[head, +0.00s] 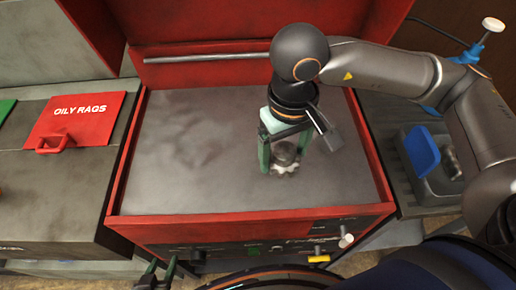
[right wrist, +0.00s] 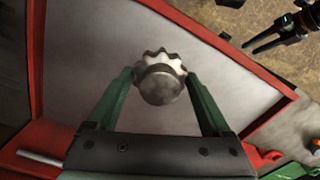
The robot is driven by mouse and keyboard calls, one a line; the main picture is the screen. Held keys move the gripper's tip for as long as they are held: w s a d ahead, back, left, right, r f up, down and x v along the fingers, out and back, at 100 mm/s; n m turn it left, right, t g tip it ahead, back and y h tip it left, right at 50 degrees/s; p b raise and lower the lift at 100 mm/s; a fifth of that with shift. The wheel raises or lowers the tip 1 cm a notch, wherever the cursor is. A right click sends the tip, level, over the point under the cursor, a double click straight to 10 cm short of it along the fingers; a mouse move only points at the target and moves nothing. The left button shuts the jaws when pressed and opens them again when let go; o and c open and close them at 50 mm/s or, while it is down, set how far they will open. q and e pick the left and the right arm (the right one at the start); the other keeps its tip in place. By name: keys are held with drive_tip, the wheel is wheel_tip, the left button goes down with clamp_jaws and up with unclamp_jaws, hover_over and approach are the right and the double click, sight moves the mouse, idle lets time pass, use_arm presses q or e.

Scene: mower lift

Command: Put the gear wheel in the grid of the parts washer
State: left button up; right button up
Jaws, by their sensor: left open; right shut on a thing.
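The gear wheel (head: 284,169) is a small grey metal part with teeth and a round hub; it also shows in the right wrist view (right wrist: 161,82). My right gripper (head: 283,160) is shut on it and points down over the parts washer (head: 250,216), a red open basin with a plain grey inside. I cannot make out grid bars in the basin, nor how far the gear is above its floor. My left gripper (head: 160,270) is open and empty in front of the washer, at the bottom edge of the head view.
A red "OILY RAGS" lid (head: 82,117) with a handle lies on the grey bench at left. A grey bin with a blue part (head: 422,150) stands at right. The washer's raised red lid and a metal bar (head: 205,58) are at the back. The basin is otherwise clear.

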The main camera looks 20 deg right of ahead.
drive_tip(key=w+f, duration=0.4)
drive_tip(key=w+a+f+p, duration=0.1)
drive_tip(key=w+f, duration=0.1)
drive_tip(key=shift+w+a, duration=0.1)
drive_tip(key=shift+w, duration=0.3)
drive_tip(key=shift+w+a+f, duration=0.1)
drive_tip(key=shift+w+f, duration=0.3)
drive_tip(key=shift+f, duration=0.2)
wheel_tip(320, 180, down, 3)
drive_tip(key=shift+r+p, duration=0.1)
drive_tip(key=shift+p, duration=0.4)
drive_tip(key=shift+w, duration=0.1)
drive_tip(key=shift+f+b, duration=0.35)
drive_tip(key=o, duration=1.5)
drive_tip(key=shift+o, duration=0.2)
drive_tip(key=shift+r, duration=0.1)
